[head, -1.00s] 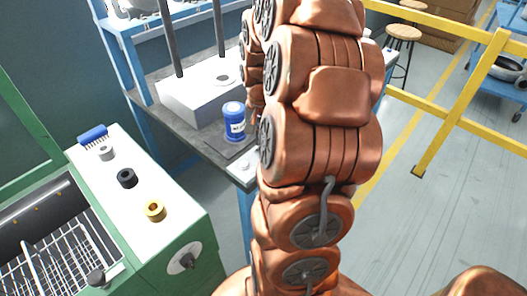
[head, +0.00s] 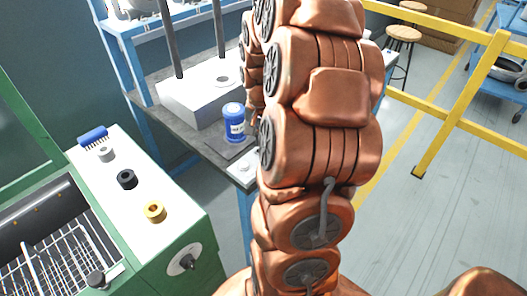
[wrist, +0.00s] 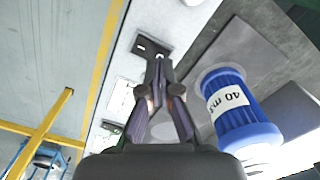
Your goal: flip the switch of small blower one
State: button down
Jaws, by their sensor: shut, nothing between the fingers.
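In the wrist view my gripper (wrist: 159,68) is shut and empty, its fingertips together. The tips point at a small dark switch plate (wrist: 143,44) on the pale front edge of the bench and overlap its lower edge in the picture. Whether they touch it, I cannot tell. A second dark plate (wrist: 110,127) sits further down the same edge, left of the fingers. The pictures do not show which blower each plate belongs to. In the head view my arm hides the gripper and most of that edge.
A blue container labelled 40 (wrist: 238,108) stands close right of the fingers; it also shows in the head view (head: 234,122). A white block with posts (head: 205,93) is behind it. A green machine (head: 190,225) stands left, yellow railing (head: 450,100) right.

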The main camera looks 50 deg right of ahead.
jog(key=shift+f+b, duration=0.65)
jog(key=shift+f, duration=0.5)
dwell(1.0)
jog(key=shift+r, duration=0.1)
jog(key=shift+r+p, duration=0.6)
jog(key=shift+r, duration=2.85)
jog(key=s+a+r+n+p, duration=0.2)
jog(key=a+r+n, duration=0.1)
jog(key=a, duration=0.5)
jog(key=s+a+r+n+p, duration=0.1)
jog(key=s+a+r+n, duration=0.15)
jog(key=a, duration=0.65)
jog(key=s+a+r+n+g+p, duration=0.1)
jog(key=s+a+n+p, duration=0.2)
jog(key=s+a+n, duration=0.3)
jog(key=s+a, duration=0.4)
jog(key=s, duration=0.2)
jog(key=shift+s+a+r+n+g, duration=0.15)
jog(key=shift+s+a+n+g, duration=0.2)
jog(key=shift+a+g, duration=0.05)
